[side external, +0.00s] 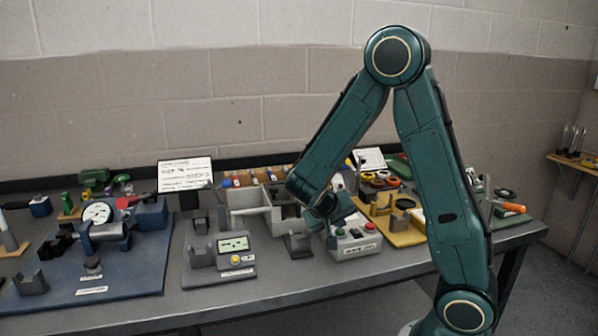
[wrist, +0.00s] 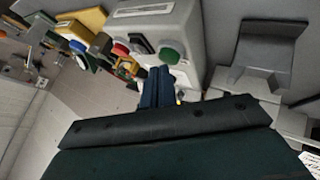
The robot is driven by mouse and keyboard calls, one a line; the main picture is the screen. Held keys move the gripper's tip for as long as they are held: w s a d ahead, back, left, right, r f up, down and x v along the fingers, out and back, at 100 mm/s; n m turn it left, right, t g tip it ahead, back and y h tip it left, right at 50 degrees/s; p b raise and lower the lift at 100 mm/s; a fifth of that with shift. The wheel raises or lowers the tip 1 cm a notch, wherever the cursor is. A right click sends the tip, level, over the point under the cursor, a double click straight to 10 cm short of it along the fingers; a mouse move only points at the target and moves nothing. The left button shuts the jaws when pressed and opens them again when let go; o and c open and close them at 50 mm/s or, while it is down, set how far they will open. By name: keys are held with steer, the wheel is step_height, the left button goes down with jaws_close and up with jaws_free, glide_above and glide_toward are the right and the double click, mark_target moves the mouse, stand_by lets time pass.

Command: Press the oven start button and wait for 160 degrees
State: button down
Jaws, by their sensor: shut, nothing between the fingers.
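A light grey control box (side external: 362,247) with a red button (side external: 370,226) and a green button stands near the bench's front edge. In the wrist view, the green button (wrist: 168,56) and red button (wrist: 121,47) show on its face. My gripper (side external: 333,237) is shut and empty, its blue fingers (wrist: 158,72) right at the green button. I cannot tell whether they touch it. The box's small dark panel (wrist: 141,42) shows no readable temperature. In the side view, my gripper partly hides the green button.
A grey device with a greenish display (side external: 234,244) and an orange button stands to the left; its text is unreadable. An open grey box (side external: 284,220) is behind. A yellow fixture (side external: 403,236) is at right. A grey bracket (wrist: 262,55) lies beside the control box.

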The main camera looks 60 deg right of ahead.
mark_target(338, 233)
steer(key=shift+f, duration=0.35)
stand_by(0.6)
steer(key=shift+r, duration=0.8)
steer(key=shift+r, duration=0.1)
stand_by(0.3)
steer(key=shift+r, duration=2.45)
steer(key=shift+a, duration=0.15)
steer(key=s+a+r+n+t+y, duration=0.2)
steer(key=s+a+n+y, duration=0.1)
steer(key=a, duration=0.3)
steer(key=s+a+r+n+t+y, duration=0.2)
steer(key=s+a+r+n+y, duration=0.1)
steer(key=a, duration=0.4)
steer(key=s+a+r+n+t+y, duration=0.2)
steer(key=s+a+r+n+y, duration=0.1)
steer(key=s+a, duration=0.2)
steer(key=shift+a+n, duration=0.3)
steer(key=shift+a, duration=0.7)
